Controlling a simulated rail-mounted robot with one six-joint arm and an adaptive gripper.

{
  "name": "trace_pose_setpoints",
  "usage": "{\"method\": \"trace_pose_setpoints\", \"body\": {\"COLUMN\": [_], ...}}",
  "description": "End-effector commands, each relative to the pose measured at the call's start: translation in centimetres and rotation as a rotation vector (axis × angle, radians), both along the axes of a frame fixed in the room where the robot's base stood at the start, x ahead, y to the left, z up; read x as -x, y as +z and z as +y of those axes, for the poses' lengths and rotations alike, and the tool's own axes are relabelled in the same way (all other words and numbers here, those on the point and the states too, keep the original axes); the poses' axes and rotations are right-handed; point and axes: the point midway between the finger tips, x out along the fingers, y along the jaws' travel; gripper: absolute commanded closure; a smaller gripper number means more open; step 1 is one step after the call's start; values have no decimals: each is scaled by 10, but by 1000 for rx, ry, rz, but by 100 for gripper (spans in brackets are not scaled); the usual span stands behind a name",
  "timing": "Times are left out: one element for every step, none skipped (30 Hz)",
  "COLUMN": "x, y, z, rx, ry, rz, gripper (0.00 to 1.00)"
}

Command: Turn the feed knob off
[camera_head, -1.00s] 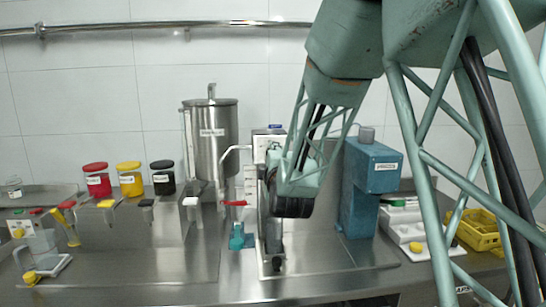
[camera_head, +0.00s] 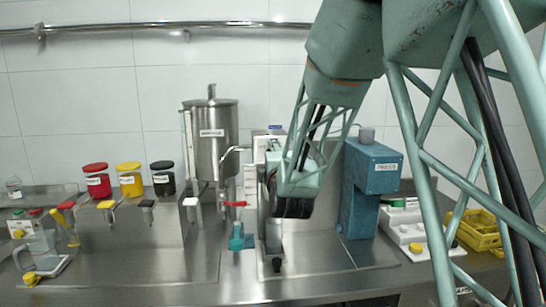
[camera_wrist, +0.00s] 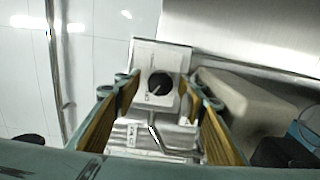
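In the wrist view, a round black knob (camera_wrist: 160,84) with a pale pointer line sits on a light square panel. I take it to be the feed knob; its small markings are too blurred to read. My gripper (camera_wrist: 160,93) is open, with one yellow-padded finger on each side of the picture. The knob appears between the fingertips, and neither finger visibly touches it. In the head view, the dark end of my wrist (camera_head: 293,208) is in front of the mill unit, hiding the knob and the fingers.
A steel hopper (camera_head: 212,140) stands left of the mill and a blue press (camera_head: 372,170) right of it. A red-handled valve (camera_head: 234,204) and a bent pipe are close to my arm. Lidded jars (camera_head: 130,180) stand left; a yellow basket (camera_head: 480,235) stands right.

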Motion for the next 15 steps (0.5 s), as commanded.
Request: {"method": "trace_pose_setpoints", "body": {"x": [0,0,0,0,0,0,0,0,1,1,2,3,4,5,7], "y": [0,0,0,0,0,0,-1,-1,-1,-1,-1,-1,-1,-1,-1], "z": [0,0,0,0,0,0,0,0,0,0,0,0,-1,-1,-1], "rx": [0,0,0,0,0,0,0,0,0,0,0,0,0,0,0], "ry": [0,0,0,0,0,0,0,0,0,0,0,0,0,0,0], "rz": [0,0,1,1,1,1,1,1,1,1,1,1,1,1,1], "gripper": [63,63,63,63,63,63,63,63,63,63,63,63,63,63,63]}}
